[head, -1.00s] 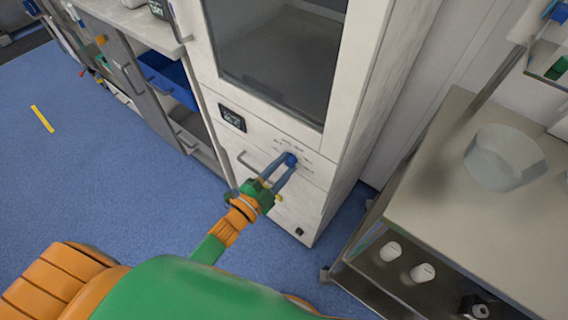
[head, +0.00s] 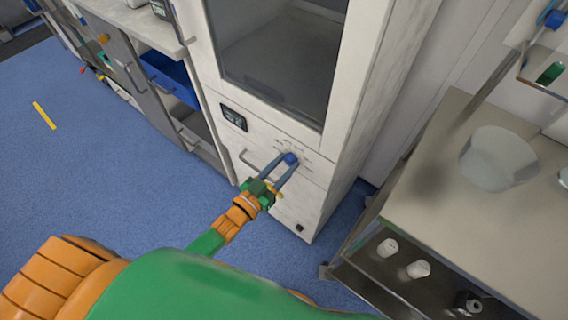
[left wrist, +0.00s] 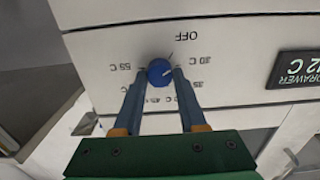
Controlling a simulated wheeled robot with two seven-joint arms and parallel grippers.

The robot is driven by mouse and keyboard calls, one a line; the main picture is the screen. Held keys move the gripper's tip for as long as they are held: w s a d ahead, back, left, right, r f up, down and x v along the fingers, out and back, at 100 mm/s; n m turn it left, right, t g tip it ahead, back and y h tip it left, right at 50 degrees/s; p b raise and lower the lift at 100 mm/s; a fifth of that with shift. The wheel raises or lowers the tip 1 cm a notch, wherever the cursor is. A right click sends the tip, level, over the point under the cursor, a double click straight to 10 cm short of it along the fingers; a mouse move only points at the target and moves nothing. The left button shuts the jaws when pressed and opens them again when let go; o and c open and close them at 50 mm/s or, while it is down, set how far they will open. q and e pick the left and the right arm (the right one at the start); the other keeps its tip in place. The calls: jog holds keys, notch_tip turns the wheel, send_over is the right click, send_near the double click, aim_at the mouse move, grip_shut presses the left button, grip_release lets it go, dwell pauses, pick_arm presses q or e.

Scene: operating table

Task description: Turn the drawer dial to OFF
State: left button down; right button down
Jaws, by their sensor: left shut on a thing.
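The drawer dial is a round blue knob (head: 290,159) on the white cabinet's front panel, below the glass door. In the left wrist view the dial (left wrist: 160,72) has printed marks around it, seen upside down: OFF at the top, 30 C on the right, 55 C on the left. My right gripper is out of view.
A small display (head: 233,117) sits on the panel left of the dial, and a drawer handle (head: 262,164) is close to my left fingers. A steel table (head: 450,190) with a clear bowl (head: 497,158) stands at the right. Blue floor (head: 110,180) is open at the left.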

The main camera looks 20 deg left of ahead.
pick_arm(q)
jog(key=shift+n, duration=1.8)
jog(key=shift+c, duration=2.3)
grip_release()
jog(key=v, duration=0.7)
